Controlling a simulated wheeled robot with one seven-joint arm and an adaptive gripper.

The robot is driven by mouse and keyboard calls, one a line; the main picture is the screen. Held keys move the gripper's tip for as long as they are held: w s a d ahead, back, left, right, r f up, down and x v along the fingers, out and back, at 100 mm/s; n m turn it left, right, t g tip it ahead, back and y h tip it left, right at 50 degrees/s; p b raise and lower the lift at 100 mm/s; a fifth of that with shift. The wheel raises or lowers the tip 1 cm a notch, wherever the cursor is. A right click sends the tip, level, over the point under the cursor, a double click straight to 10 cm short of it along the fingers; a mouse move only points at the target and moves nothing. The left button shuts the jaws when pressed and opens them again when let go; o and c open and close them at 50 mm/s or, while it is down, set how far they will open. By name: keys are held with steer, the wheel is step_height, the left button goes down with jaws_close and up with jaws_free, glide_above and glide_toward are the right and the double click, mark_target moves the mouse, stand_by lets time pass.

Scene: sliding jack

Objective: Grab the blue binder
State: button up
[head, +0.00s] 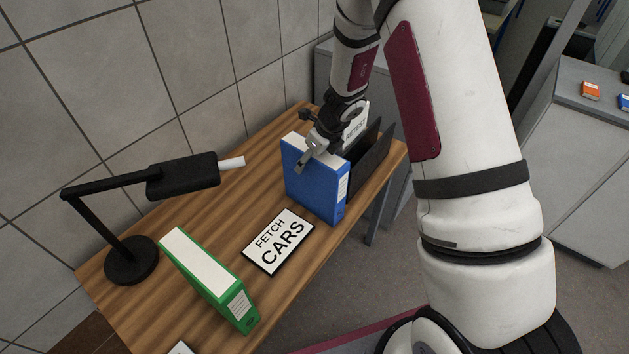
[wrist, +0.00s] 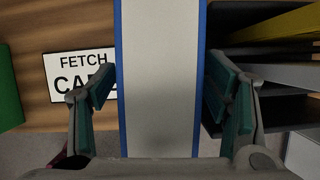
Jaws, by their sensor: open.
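The blue binder (head: 313,188) stands upright on the wooden desk in the head view, next to a black file holder. My gripper (head: 311,158) is above its top. In the wrist view the binder's pale top with blue edges (wrist: 160,80) runs between the two fingers of my gripper (wrist: 160,95). The fingers are open, one on each side of the binder.
A black file holder (head: 372,160) stands right beside the binder. A green binder (head: 207,283), a "FETCH CARS" sign (head: 278,241) and a black desk lamp (head: 130,262) are on the desk (head: 187,207). A tiled wall (head: 170,60) is behind.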

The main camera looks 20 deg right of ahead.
steer(key=shift+x, duration=0.85)
steer(key=shift+f, duration=0.2)
steer(key=shift+c, duration=0.2)
jaws_close()
